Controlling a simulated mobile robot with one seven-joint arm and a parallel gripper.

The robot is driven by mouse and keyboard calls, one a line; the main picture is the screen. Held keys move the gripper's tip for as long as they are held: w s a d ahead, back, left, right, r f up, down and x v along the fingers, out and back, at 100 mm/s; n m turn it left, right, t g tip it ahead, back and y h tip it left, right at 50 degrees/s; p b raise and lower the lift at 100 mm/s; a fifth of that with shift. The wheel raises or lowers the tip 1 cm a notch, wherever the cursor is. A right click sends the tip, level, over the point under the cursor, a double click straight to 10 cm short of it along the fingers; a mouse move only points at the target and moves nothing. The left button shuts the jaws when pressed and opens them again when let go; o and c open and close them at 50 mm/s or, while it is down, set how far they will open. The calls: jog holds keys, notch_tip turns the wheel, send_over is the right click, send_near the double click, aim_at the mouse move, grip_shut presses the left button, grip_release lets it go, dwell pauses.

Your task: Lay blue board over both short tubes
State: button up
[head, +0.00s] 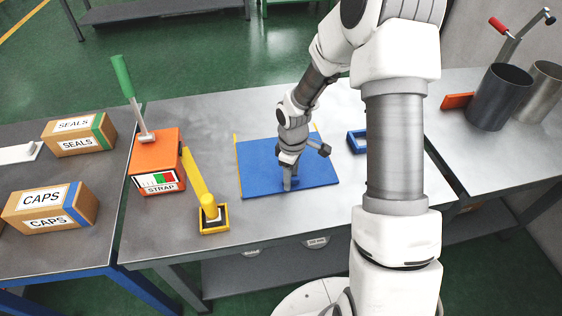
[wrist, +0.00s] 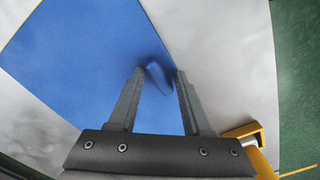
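The blue board (head: 262,178) lies flat on the middle bench in the head view. It fills much of the upper left of the wrist view (wrist: 75,55). A small raised blue handle (wrist: 158,78) shows on it near one edge. My gripper (head: 289,186) points down over the board's front part. In the wrist view its fingers (wrist: 159,74) are apart, with the handle between or just beyond their tips; I see no clear contact. Two open cylinders, one dark grey (head: 499,97) and one metallic (head: 540,92), stand upright on the right bench; I cannot tell whether these are the short tubes.
A small blue frame (head: 356,142) lies right of the board. Cardboard boxes (head: 80,134) stand further left. A gap separates the middle and right benches.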

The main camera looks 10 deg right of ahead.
grip_shut()
jog(key=shift+r+p, duration=1.65)
jog(key=shift+r, duration=0.4)
